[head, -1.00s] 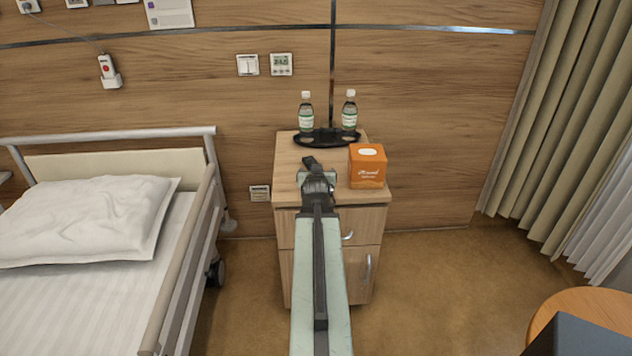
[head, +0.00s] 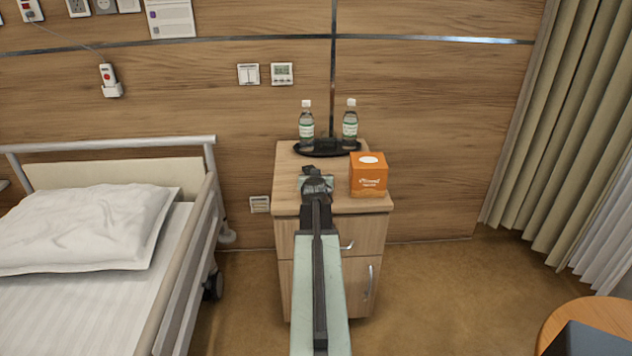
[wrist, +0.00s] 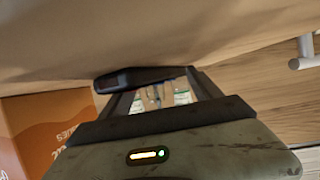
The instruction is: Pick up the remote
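The remote (wrist: 138,78) looks like a dark, slim bar in the wrist view, lying across just beyond my fingertips. My gripper (wrist: 163,88) has its two dark fingers apart, with a gap between them. I cannot tell whether the fingers touch the remote. In the head view my gripper (head: 314,178) is over the bedside cabinet top (head: 288,200), left of the orange tissue box. My gripper and arm hide that patch, and I cannot make out the remote there.
The orange tissue box (head: 368,176) stands close on the right. Behind, a black tray (head: 302,150) holds two bottles (head: 306,122) (head: 350,122). A bed (head: 110,250) is on the left and a round table (head: 590,312) at lower right. Floor right of the cabinet is clear.

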